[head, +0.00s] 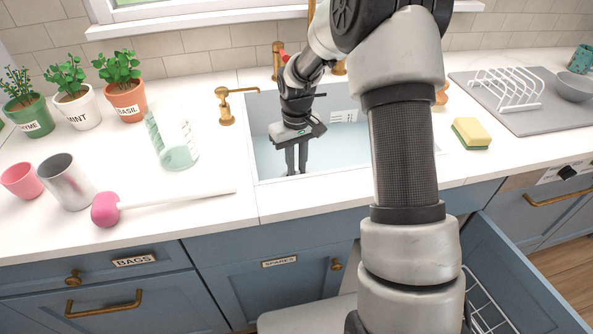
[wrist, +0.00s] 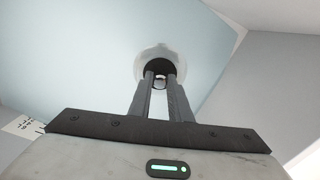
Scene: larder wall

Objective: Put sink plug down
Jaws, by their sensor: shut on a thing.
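My gripper (head: 296,170) points down inside the white sink (head: 262,125), near its front left part. In the wrist view my gripper (wrist: 160,84) is shut on the sink plug (wrist: 157,66), a dark round piece with a small ring between the fingertips. A pale, whitish round rim (wrist: 153,50) surrounds the dark piece against the light blue basin floor. I cannot tell whether the plug touches the floor or sits in the drain. In the head view the plug is too small or hidden to make out.
A yellow sponge (head: 470,133) and drying rack (head: 505,88) are on the right.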

